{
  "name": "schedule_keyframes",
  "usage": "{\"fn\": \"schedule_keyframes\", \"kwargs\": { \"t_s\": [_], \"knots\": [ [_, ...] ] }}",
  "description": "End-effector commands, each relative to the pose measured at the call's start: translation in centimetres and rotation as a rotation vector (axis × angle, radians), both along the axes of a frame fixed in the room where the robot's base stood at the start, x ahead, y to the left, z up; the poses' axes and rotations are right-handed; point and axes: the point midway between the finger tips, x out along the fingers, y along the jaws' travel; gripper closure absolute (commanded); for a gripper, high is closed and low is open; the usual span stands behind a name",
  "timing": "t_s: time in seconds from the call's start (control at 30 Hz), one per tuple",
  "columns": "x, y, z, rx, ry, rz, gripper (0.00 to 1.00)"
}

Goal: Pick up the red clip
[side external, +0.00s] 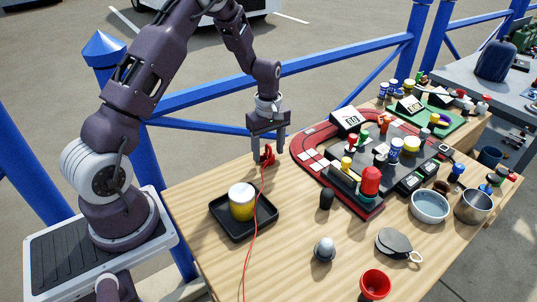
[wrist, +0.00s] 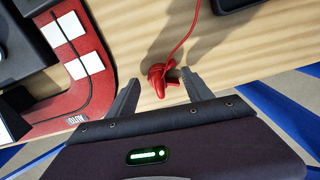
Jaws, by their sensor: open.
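The red clip (side external: 268,155) is near the back edge of the wooden table, with a thin red cable running from it toward the front. It also shows in the wrist view (wrist: 160,76), just beyond the fingertips. My gripper (side external: 268,158) points down over the clip, with its fingers on either side of it in the side view. In the wrist view my gripper (wrist: 158,85) is open and the clip lies between the lines of the two fingers. I cannot tell whether a finger touches the clip.
A black tray (side external: 268,222) with a yellow and white can (side external: 241,201) stands in front. A red track board (side external: 310,160) with bottles and devices lies to the right. A blue railing (side external: 330,62) runs behind the table. Bare wood surrounds the clip.

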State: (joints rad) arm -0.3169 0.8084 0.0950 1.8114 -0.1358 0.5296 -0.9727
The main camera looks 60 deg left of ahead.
Motion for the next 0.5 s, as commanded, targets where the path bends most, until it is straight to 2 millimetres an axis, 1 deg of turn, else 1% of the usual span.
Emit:
{"fn": "schedule_keyframes", "kwargs": {
  "t_s": [0.03, 0.1, 0.3, 0.33, 0.47, 0.5],
  "knots": [
    [-0.03, 0.02, -0.76, -0.001, 0.002, 0.001, 0.41],
    [0.02, 0.04, -1.34, 0.000, -0.001, 0.001, 0.41],
    [0.05, 0.00, -1.47, 0.000, -0.002, 0.000, 0.41],
    [0.05, 0.00, -1.46, 0.000, -0.002, -0.001, 0.43],
    [0.05, -0.01, -1.44, 0.001, -0.002, -0.001, 0.68],
    [0.05, -0.01, -1.43, 0.001, -0.002, -0.001, 0.76]
  ]
}}
